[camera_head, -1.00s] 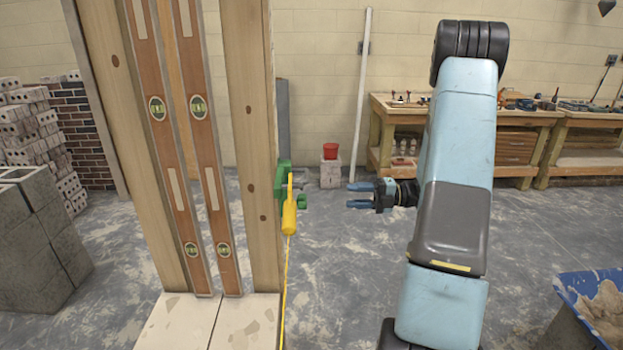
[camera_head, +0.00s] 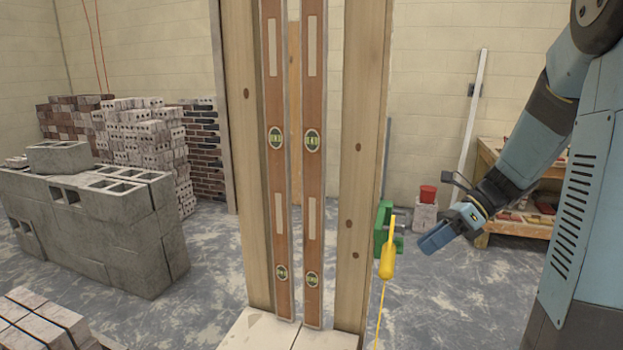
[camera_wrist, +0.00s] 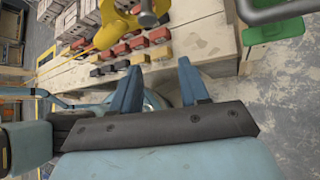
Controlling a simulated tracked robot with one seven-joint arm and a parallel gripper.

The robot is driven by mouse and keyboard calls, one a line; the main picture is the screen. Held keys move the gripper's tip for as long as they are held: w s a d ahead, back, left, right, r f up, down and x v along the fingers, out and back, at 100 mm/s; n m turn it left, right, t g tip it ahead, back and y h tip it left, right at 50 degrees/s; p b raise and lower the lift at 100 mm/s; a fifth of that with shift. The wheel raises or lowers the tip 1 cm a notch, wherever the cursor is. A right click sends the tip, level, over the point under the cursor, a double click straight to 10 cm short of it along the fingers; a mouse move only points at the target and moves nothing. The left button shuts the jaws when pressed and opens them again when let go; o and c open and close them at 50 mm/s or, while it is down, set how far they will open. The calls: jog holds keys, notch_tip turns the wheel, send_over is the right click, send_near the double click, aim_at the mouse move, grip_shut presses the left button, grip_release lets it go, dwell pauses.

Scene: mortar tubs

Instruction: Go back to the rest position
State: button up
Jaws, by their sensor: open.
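Two brown spirit levels (camera_head: 276,138) stand upright between the posts. Grey blocks (camera_head: 110,240) are stacked at the left, with brick piles (camera_head: 140,140) behind. Bare floor lies between the blocks and posts.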

jog(key=s+a+r+n+t+h, duration=0.1)
jog(key=s+r+n+t+h, duration=0.2)
jog(key=n, duration=0.8)
jog(key=s+a+r+n+t+h, duration=0.1)
jog(key=s+r+n+t+h, duration=0.2)
jog(key=s+r+n+h, duration=0.3)
jog(key=s+n+h, duration=0.1)
jog(key=s+n, duration=0.4)
jog(key=shift+s+r+n+t, duration=0.3)
jog(key=shift+s+r+n, duration=0.1)
